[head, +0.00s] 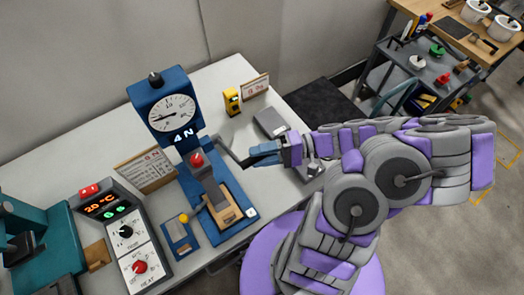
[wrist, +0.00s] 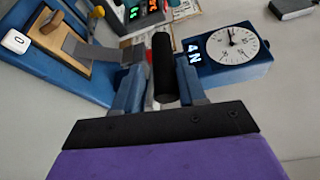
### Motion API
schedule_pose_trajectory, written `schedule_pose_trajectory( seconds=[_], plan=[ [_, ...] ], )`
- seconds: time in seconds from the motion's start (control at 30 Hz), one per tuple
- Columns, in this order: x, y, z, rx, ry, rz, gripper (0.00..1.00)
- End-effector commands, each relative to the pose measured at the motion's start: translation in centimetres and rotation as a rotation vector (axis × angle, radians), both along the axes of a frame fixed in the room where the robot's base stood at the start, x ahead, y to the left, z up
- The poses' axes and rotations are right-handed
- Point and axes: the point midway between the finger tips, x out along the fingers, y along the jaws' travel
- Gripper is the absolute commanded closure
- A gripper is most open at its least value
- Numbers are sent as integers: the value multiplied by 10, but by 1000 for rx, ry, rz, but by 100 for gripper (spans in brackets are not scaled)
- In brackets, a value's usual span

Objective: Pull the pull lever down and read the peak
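The blue force tester (head: 185,125) stands on the bench, with a round dial (head: 172,113) on top and a glowing "4 N" readout (head: 184,133) below it. The dial (wrist: 232,45) and readout (wrist: 194,52) also show in the wrist view. The pull lever's black handle (wrist: 164,68) stands out toward the wrist camera. My gripper (wrist: 160,88) has its two blue fingers on either side of this handle, apart, with a narrow gap visible at the left finger. In the head view my gripper (head: 252,155) is at the tester's right side, and its fingertips largely hide the handle.
A red knob (head: 197,159) and a wooden block (head: 222,210) sit on the tester. A temperature controller (head: 125,235) stands at left and a yellow meter (head: 232,101) behind. A grey box (head: 271,122) lies near my arm. A tool cart (head: 425,75) is at right.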

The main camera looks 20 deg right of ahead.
Motion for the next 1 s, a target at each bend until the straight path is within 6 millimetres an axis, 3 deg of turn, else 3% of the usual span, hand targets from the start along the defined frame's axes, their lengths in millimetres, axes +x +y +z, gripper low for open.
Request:
schedule_pose_trajectory(
  seconds=[0.13, 0.47, 1.0],
  plan=[
    [0, 0, 0, 2, 0, 3, 49],
    [1, -8, 1, 5, 1, -2, 49],
    [-14, -93, 6, 1, 2, -3, 49]
  ],
)
